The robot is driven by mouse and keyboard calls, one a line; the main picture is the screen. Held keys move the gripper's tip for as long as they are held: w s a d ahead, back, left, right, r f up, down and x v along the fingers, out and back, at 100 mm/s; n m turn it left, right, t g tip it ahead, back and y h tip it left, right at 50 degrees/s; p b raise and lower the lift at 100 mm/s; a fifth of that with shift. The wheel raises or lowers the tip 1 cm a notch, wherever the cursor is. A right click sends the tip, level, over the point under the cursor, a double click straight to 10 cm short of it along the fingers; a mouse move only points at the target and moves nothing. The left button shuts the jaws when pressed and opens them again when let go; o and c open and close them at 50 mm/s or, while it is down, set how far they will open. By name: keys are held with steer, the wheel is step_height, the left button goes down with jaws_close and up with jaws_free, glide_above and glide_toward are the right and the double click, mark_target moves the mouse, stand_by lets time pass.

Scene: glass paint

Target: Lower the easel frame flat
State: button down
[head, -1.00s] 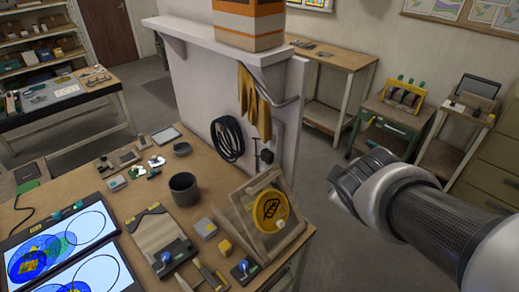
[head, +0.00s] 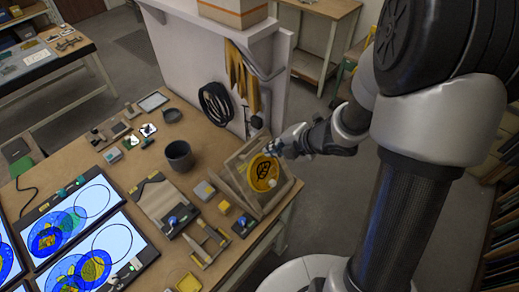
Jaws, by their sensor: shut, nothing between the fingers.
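The easel frame (head: 238,185) is a wooden frame that stands tilted up near the right edge of the wooden workbench (head: 105,172). A round yellow disc with a dark leaf design (head: 262,181) rests on its face. My gripper (head: 274,148) is shut and empty at the upper right edge of the easel frame, close to the top of the disc. I cannot tell whether it touches the frame. The fingertips are small and partly lost against the frame. The back of the easel frame is hidden.
Light panels with circle designs (head: 118,240) lie at the bench's front left. A dark cup (head: 179,156), small blocks (head: 205,190) and tools (head: 206,240) lie left of the easel frame. A white partition (head: 190,60) with hanging gloves and a coiled cable stands behind the bench.

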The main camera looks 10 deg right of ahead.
mark_target(255, 151)
steer(key=b+x, duration=0.1)
steer(key=x, duration=0.6)
steer(key=shift+w+a+f+b, duration=0.15)
steer(key=shift+w+f+b, duration=0.1)
steer(key=shift+f+b, duration=0.05)
